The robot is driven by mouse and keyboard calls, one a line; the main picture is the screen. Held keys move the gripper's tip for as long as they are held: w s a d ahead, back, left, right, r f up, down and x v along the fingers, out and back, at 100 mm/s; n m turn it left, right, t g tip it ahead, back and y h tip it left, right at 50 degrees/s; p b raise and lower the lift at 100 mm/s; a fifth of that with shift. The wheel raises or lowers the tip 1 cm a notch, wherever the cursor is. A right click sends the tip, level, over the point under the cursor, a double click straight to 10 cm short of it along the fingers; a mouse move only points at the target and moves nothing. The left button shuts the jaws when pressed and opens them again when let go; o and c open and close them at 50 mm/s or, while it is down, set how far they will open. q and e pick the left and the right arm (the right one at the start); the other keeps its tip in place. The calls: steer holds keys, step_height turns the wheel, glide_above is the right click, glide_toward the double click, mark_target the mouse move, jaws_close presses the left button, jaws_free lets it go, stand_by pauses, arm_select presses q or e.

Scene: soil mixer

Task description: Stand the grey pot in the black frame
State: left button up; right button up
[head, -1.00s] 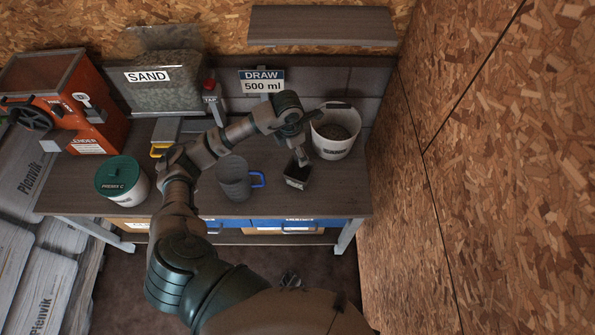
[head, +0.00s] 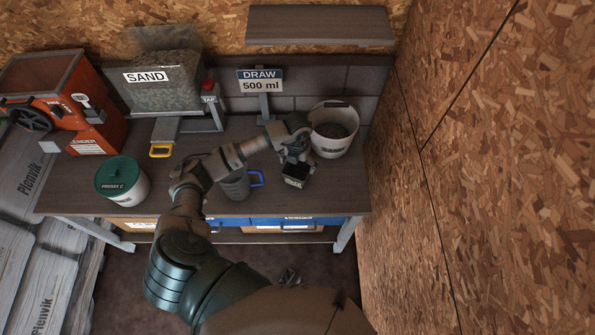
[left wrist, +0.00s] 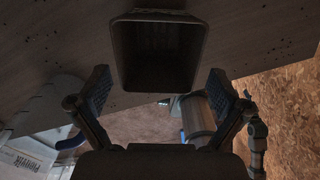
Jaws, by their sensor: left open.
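A small, dark, square open-topped pot (head: 296,182), which I take for the grey pot, stands on the bench right of the blue-handled jug. My left gripper (head: 297,163) is above and just behind it, covering part of it. In the left wrist view the open mouth of the pot (left wrist: 160,58) faces the camera. The two fingers of my left gripper (left wrist: 160,78) are spread apart, one toward each side of the pot, with gaps visible. I cannot make out a black frame.
A grey jug (head: 236,187) with a blue handle stands left of the pot, partly behind my arm. A white bucket (head: 332,143) stands behind right. A green-lidded tub (head: 122,181) and the sand hopper (head: 165,85) are left. The bench's right front is clear.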

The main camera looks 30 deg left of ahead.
mark_target(298, 177)
arm_select(q)
steer(key=shift+w+a+f, duration=0.1)
steer(key=shift+w+f, duration=0.05)
steer(key=shift+f, duration=1.3)
steer(key=shift+w+a+f, duration=0.1)
steer(key=shift+f, duration=1.35)
steer(key=shift+f, duration=0.25)
steer(key=c, duration=0.7)
steer(key=shift+r, duration=0.15)
